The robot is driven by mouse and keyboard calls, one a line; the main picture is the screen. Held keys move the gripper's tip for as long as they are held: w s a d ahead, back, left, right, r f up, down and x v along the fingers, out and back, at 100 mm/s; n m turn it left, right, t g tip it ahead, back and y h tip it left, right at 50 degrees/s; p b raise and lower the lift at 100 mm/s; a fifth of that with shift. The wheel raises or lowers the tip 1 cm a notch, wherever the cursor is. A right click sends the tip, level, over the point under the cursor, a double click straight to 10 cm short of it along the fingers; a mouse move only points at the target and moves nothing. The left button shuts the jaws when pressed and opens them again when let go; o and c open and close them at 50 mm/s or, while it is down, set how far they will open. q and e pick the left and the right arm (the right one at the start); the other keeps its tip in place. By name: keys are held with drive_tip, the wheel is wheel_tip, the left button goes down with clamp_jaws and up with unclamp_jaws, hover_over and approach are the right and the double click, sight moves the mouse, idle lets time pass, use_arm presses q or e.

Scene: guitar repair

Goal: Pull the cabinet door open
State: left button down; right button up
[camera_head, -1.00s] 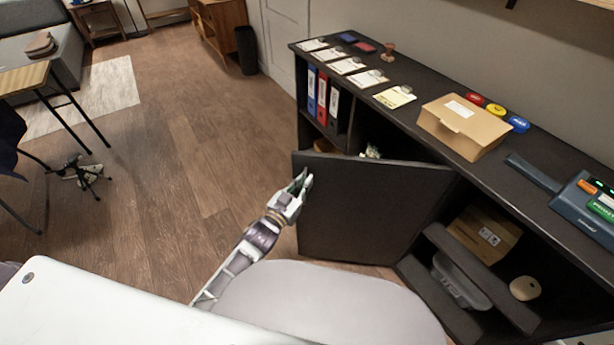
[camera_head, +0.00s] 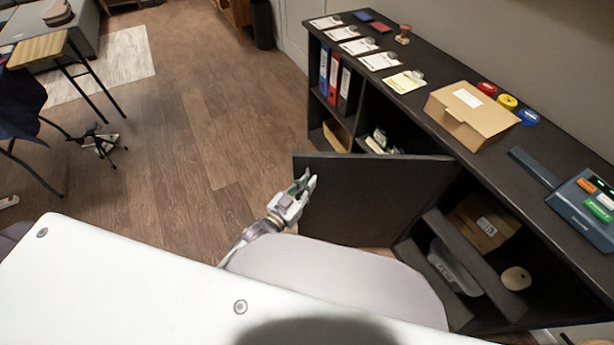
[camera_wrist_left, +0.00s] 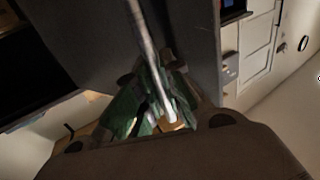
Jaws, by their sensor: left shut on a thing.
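The dark cabinet door (camera_head: 370,200) stands swung out from the long black cabinet (camera_head: 455,165), with open shelf space showing on both sides of it. My left gripper (camera_head: 304,184) is at the door's free left edge. In the left wrist view the gripper (camera_wrist_left: 165,112) is shut on a thin metal bar, the door handle (camera_wrist_left: 150,60), which runs along the dark door panel (camera_wrist_left: 195,45). My right gripper is not in view.
Folders (camera_head: 334,78) stand in the left compartment. A cardboard box (camera_head: 484,222) and a grey bin (camera_head: 453,268) sit in the right one. A cardboard carton (camera_head: 470,115) and papers lie on top.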

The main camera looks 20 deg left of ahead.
use_arm(q)
drive_tip(key=shift+s+d+r, duration=0.1)
drive_tip(key=shift+s+d, duration=0.15)
drive_tip(key=shift+s, duration=0.35)
drive_tip(key=c, duration=1.5)
unclamp_jaws()
drive_tip(key=shift+w, duration=0.1)
drive_tip(key=shift+a, duration=0.1)
drive_tip(key=shift+v, duration=6.05)
drive_tip(key=shift+c, duration=0.6)
